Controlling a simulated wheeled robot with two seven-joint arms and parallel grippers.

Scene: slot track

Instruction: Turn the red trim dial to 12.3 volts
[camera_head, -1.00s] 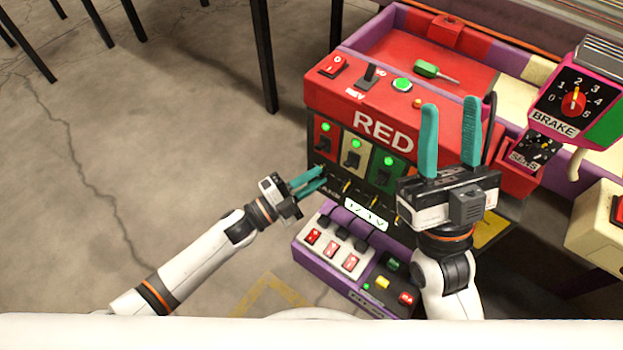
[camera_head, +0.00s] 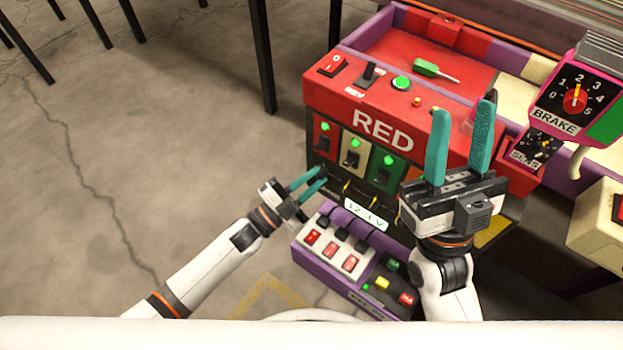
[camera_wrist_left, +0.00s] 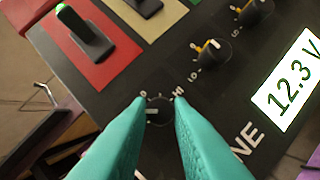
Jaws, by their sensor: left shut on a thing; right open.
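The red trim dial (camera_wrist_left: 157,113) is a small black knob with a pale pointer line, on the black panel under the red switch panel. In the left wrist view it sits between the teal fingertips. My left gripper (camera_head: 321,179) is shut on the dial at the left of the console front, and its fingers partly hide the knob and its scale. The voltage display (camera_wrist_left: 293,85) reads 12.3 V in the left wrist view; it also shows in the head view (camera_head: 366,214), too small to read surely. My right gripper (camera_head: 462,120) is open and empty, fingers pointing up before the console.
Other yellow-pointer knobs (camera_wrist_left: 211,52) stand along the same panel row. Above them is a red switch panel (camera_head: 325,140) with a lit green lamp. A purple switch box (camera_head: 340,255) stands just below the console. A brake box (camera_head: 575,100) stands at the right.

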